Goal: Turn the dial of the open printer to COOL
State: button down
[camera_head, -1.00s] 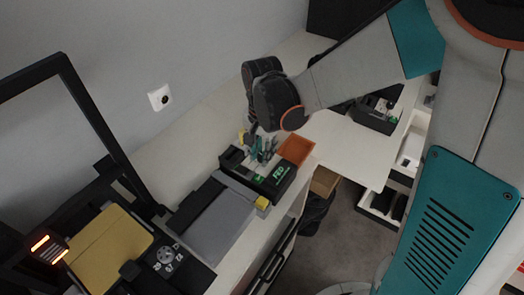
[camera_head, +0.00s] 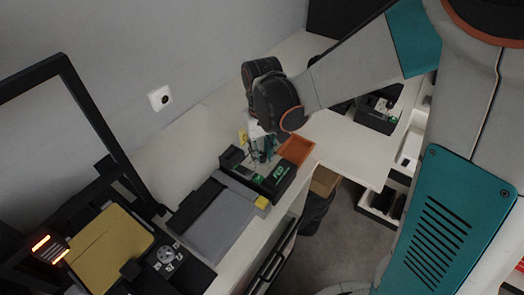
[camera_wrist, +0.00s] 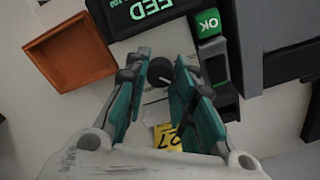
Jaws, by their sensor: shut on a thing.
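The open-frame printer (camera_head: 62,62) stands at lower left in the head view, with a gold bed. A round dial (camera_head: 165,255) with small marks sits on its dark panel; its setting is too small to read. My gripper (camera_head: 262,158) is away from it, at the back of a small dark device (camera_head: 268,180) with a green-lettered display. In the wrist view my gripper (camera_wrist: 162,63) has its teal fingers on either side of a dark round knob (camera_wrist: 160,73) with a white line, and is shut on it. Whether this knob belongs to the device I cannot tell.
An orange tray (camera_head: 296,149) lies beside the device. A grey flat-topped unit (camera_head: 212,222) stands between device and printer. A yellow label (camera_wrist: 167,136) with "27" lies under my gripper. A green OK key (camera_wrist: 208,22) is close to the right finger. A similar device (camera_head: 376,115) stands farther back.

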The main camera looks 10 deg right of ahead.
aim_at(262, 155)
jog(key=n, duration=0.5)
jog(key=shift+w, duration=0.1)
jog(key=shift+n, duration=2.4)
jog(key=c, duration=1.3)
grip_release()
jog(key=shift+a, duration=0.1)
jog(key=shift+c, duration=0.2)
jog(key=shift+r, duration=0.1)
notch_tip(262, 155, up, 12)
jog(key=shift+s, duration=0.2)
